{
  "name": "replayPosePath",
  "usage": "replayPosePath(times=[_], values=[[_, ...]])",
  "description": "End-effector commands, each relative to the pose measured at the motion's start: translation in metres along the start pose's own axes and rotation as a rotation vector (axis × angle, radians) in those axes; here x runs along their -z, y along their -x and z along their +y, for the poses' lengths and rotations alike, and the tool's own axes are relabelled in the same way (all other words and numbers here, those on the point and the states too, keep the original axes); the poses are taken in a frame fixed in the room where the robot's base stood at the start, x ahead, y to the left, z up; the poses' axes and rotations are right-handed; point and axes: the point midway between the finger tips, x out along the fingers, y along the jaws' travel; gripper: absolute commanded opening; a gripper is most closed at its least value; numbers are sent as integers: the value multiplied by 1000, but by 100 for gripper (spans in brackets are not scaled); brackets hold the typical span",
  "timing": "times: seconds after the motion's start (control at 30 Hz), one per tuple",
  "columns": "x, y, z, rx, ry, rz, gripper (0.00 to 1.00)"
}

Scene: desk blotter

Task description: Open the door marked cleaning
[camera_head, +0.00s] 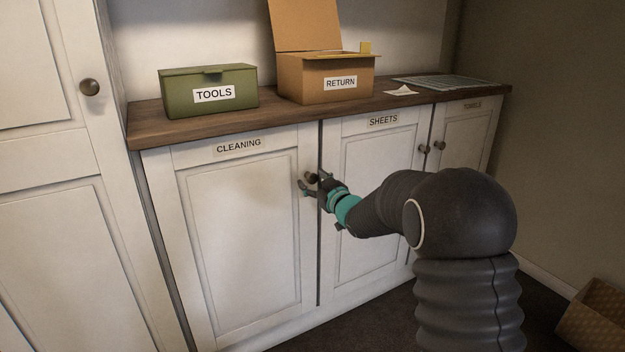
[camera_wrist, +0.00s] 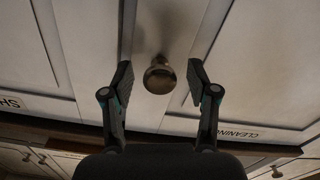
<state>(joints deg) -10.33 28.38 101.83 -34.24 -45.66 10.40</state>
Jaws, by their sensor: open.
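The white cabinet door marked CLEANING (camera_head: 245,240) is shut, on the left of the low cabinet. Its label (camera_head: 238,146) is near the top edge. Its round metal knob (camera_head: 311,177) is at the upper right of the door, partly covered by my gripper (camera_head: 314,187). In the wrist view, which is turned upside down, the knob (camera_wrist: 159,77) lies between the two open fingers of my gripper (camera_wrist: 160,82), with a gap on each side. The CLEANING label (camera_wrist: 238,132) shows there at the lower right.
The SHEETS door (camera_head: 368,190) and TOWELS door (camera_head: 470,130) are shut beside it. A green TOOLS box (camera_head: 208,78) and an open RETURN carton (camera_head: 330,88) stand on the wooden top (camera_head: 175,124). A tall door (camera_head: 50,230) is at left; a woven basket (camera_head: 597,318) at lower right.

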Motion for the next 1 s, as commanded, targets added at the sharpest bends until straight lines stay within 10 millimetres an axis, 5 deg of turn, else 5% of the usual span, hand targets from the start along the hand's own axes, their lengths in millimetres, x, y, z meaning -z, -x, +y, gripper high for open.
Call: replayPosePath(times=[0.4, 0.67, 1.0], values=[[0, -8, 0, 0, -1, 0, 59], [0, -8, 0, 0, 0, 0, 0], [0, -13, -7, -1, -1, 0, 0]])
